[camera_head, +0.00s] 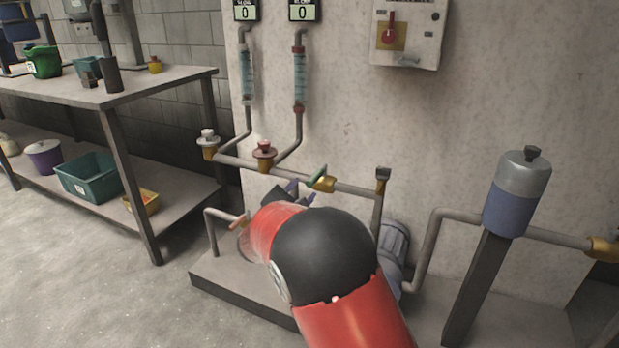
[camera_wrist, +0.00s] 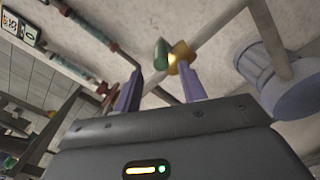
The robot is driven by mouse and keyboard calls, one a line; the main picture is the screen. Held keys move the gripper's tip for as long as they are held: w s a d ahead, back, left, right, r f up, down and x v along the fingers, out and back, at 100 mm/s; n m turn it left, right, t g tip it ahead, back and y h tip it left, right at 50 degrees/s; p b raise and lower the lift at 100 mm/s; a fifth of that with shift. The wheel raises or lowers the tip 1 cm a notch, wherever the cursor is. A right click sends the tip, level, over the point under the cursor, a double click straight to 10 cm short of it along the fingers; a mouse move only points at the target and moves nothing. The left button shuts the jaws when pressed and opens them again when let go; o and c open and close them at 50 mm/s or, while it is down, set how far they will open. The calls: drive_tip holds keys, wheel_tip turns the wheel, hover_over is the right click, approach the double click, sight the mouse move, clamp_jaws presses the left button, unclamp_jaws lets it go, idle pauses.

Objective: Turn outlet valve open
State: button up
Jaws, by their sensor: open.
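A brass valve body (camera_head: 324,184) with a green handle (camera_head: 318,173) sits on the grey horizontal pipe by the wall. The handle stands at an angle across the pipe line. In the wrist view, the brass body (camera_wrist: 181,57) and the green handle (camera_wrist: 160,53) appear just beyond the fingertips. My gripper (camera_head: 300,191) is open and empty, with purple fingers just below and left of the valve. In the wrist view, my gripper (camera_wrist: 162,74) has its fingers spread either side of the handle's line, apart from it. My red and black arm hides the pipework below.
Two flow tubes (camera_head: 299,78) rise from the pipe, above a red-topped valve (camera_head: 264,152) and a white-topped valve (camera_head: 208,140). An orange handle (camera_head: 239,221) is low at left. A grey-blue canister (camera_head: 517,195) stands at right. A workbench (camera_head: 160,85) is at left.

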sight(314, 176)
drive_tip(key=p+x, duration=0.1)
drive_tip(key=x, duration=0.6)
drive_tip(key=shift+w+d, duration=0.15)
clamp_jaws()
